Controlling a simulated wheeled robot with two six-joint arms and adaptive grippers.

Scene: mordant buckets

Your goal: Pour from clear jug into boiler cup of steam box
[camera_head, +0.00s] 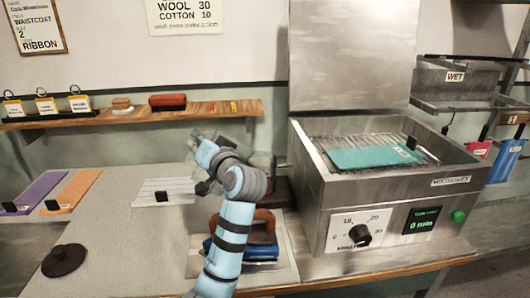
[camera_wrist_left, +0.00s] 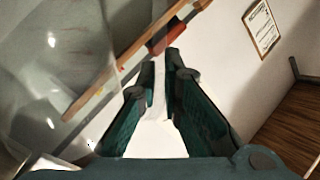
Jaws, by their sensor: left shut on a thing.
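The steam box (camera_head: 385,205) is a steel box at the right of the bench, its lid raised. A teal cloth (camera_head: 372,157) lies on its wire rack. My left gripper (camera_head: 207,168) is left of the box, partly hidden by its own wrist. In the left wrist view my left gripper (camera_wrist_left: 160,75) is shut on a pale part, apparently the handle of the clear jug. The clear jug (camera_wrist_left: 45,75) fills the left of that view; its level and tilt are hard to tell. I cannot make out the boiler cup clearly; a dark block stands at the box's left side.
A wooden shelf (camera_head: 135,114) with small tags and a red-brown block (camera_head: 167,101) runs behind the bench. A blue and brown item (camera_head: 262,240) sits on a tray before the box. A dark round lid (camera_head: 65,258) lies at left.

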